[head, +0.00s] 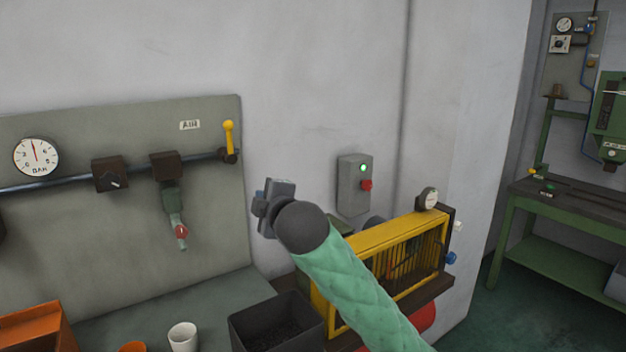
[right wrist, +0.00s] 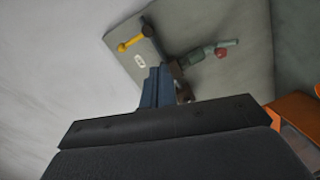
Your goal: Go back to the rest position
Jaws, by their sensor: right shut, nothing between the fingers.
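My right arm, in a green quilted sleeve, reaches up from the bottom of the head view. Its gripper (head: 262,203) is raised in front of the grey wall, left of the grey switch box. The gripper is shut and holds nothing. In the right wrist view the blue-grey fingers (right wrist: 158,88) sit together, pointing toward the air panel. My left gripper is not in the head view.
The air panel (head: 100,240) carries a gauge (head: 36,157), a pipe and a yellow lever (head: 229,137). A switch box (head: 354,185) with a lit green lamp hangs on the wall. A yellow-framed machine (head: 400,245), a dark bin (head: 275,325) and a white cup (head: 183,337) stand below.

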